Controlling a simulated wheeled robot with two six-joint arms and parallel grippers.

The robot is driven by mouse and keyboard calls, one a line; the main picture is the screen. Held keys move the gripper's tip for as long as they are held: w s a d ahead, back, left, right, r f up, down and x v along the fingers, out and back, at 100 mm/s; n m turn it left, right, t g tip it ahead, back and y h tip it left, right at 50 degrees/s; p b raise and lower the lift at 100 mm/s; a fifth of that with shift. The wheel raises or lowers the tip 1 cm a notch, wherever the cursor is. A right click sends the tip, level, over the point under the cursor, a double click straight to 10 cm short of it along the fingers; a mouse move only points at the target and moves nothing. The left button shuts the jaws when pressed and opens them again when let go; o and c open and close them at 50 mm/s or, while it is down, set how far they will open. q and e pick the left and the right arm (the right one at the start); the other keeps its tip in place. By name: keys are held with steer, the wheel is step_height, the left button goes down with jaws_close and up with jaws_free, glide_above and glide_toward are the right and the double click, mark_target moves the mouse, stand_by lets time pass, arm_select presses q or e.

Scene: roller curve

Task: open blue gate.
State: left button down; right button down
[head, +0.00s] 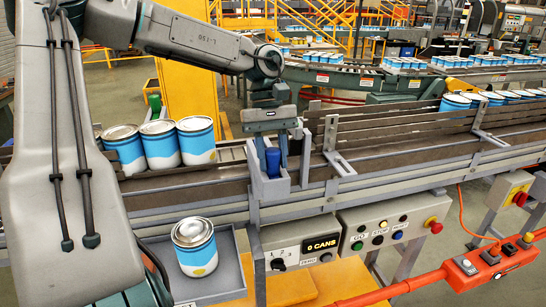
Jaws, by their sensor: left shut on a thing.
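The blue gate's handle (273,162) stands upright in a grey bracket at the near side of the conveyor. My left gripper (271,148) points down over it, its two fingers on either side of the handle, shut on it. The fingers partly hide the handle's top. How far the gate plate reaches across the belt is hidden by the gripper and the bracket. My right gripper does not show.
Several blue-and-white cans (159,143) stand on the belt left of the gate; more stand at the far right. One can (195,246) sits in a grey tray (234,267) below. A control box (383,230) and red pendant (490,262) are at lower right.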

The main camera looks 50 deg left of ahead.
arm_select(q)
steer(key=shift+s, duration=0.1)
steer(key=c, duration=1.3)
jaws_free()
steer(key=shift+c, duration=0.2)
steer(key=o, duration=0.3)
steer(key=shift+d, duration=0.2)
steer(key=shift+a+r+b, duration=0.3)
steer(key=shift+r, duration=0.15)
steer(key=b+v, duration=0.2)
steer(key=v, duration=0.7)
steer(key=shift+r, duration=0.4)
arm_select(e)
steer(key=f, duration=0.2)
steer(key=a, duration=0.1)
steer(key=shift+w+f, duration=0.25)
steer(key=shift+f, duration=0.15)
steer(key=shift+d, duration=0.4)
arm_select(q)
steer(key=shift+d+f, duration=0.1)
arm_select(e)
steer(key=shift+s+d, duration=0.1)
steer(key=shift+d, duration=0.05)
